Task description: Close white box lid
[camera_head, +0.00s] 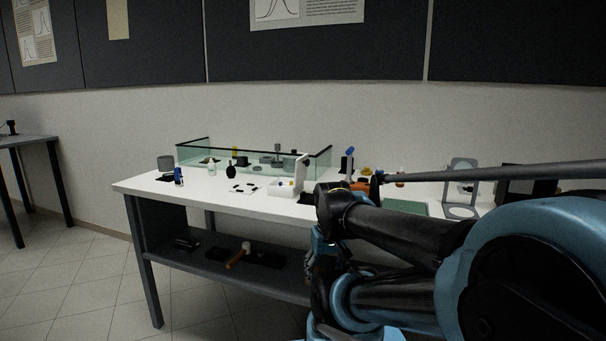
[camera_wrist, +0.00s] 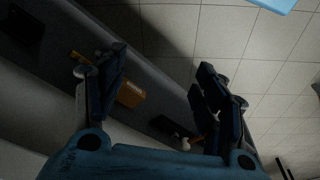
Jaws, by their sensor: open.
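The white box (camera_head: 283,188) stands near the front edge of the white table, left of my arm in the head view. Its lid (camera_head: 301,172) stands upright at the box's right side, so the box is open. My gripper (camera_wrist: 162,65) is open and empty in the wrist view, its two dark fingers spread apart. The wrist view shows floor and the table's lower part, not the white box. In the head view my arm is at the right, and the gripper is low in front of the table, mostly hidden by the arm.
A glass-walled enclosure (camera_head: 199,164) stands behind the box. Small bottles and a dark cup (camera_head: 165,162) are at the left. A grey stand (camera_head: 462,180) is at the right. The lower shelf holds a hammer (camera_head: 238,256). An orange box (camera_wrist: 130,94) shows between my fingers.

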